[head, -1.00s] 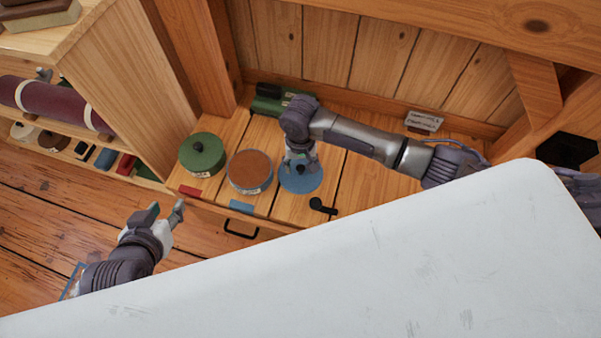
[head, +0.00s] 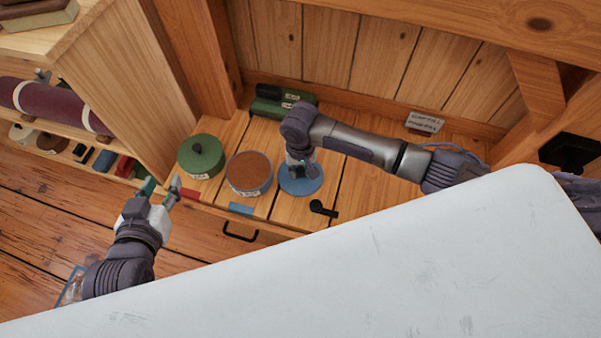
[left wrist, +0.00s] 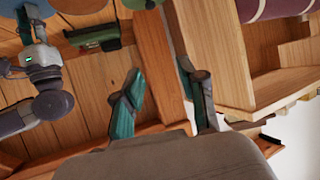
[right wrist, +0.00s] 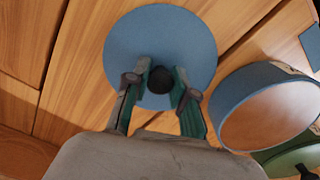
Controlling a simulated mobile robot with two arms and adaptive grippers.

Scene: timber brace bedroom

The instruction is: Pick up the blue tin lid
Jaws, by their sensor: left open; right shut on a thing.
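The blue tin lid (head: 313,185) is a flat round disc with a black knob, lying level at the bench top; I cannot tell if it touches the wood. My right gripper (head: 299,167) is over it, and in the right wrist view (right wrist: 161,82) its fingers are shut on the knob of the lid (right wrist: 165,32). The open tin (head: 249,184), blue-sided with a brown top, stands just left of the lid. My left gripper (head: 160,187) is open and empty, in front of the bench's left end; it also shows in the left wrist view (left wrist: 160,78).
A green lidded tin (head: 201,160) stands left of the open tin. A white surface (head: 330,270) fills the foreground.

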